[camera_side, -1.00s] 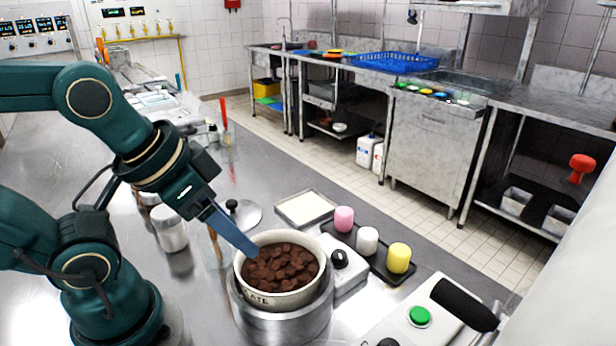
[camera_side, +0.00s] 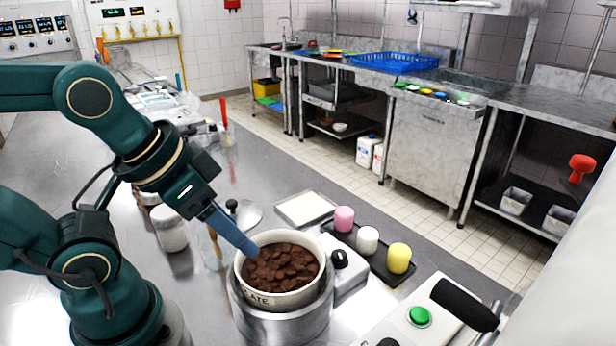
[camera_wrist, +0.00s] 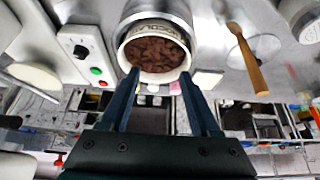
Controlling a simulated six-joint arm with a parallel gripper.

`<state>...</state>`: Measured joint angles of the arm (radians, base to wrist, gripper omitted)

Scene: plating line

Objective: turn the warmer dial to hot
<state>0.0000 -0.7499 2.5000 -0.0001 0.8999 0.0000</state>
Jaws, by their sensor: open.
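The warmer (camera_side: 285,322) is a round metal body holding a white bowl (camera_side: 262,299) of brown chocolate pieces (camera_side: 284,268).
A pale square tray (camera_side: 307,208) lies behind the bowl.

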